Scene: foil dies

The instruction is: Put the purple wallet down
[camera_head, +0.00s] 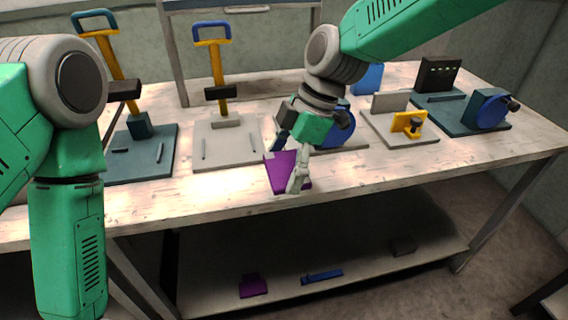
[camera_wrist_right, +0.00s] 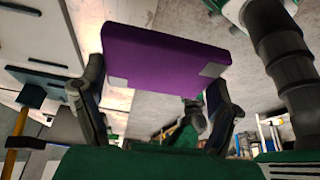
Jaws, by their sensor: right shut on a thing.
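The purple wallet (camera_head: 278,172) is a flat purple piece with grey corner patches. It is in my right gripper (camera_head: 298,180), over the front part of the workbench (camera_head: 365,178). In the right wrist view the wallet (camera_wrist_right: 165,55) lies across between the two fingers of my right gripper (camera_wrist_right: 158,100), which are shut on it. In the head view the fingers cover part of the wallet, and I cannot tell whether it touches the bench top. My left arm hangs at the left, and its gripper is outside the frame.
Two presses with yellow posts (camera_head: 221,80) stand on plates at the left back. A blue-wheeled device (camera_head: 490,108) and a yellow bracket (camera_head: 407,122) stand at the right. The lower shelf (camera_head: 350,270) holds a purple piece (camera_head: 253,286), a blue piece (camera_head: 322,276) and a dark block (camera_head: 403,246).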

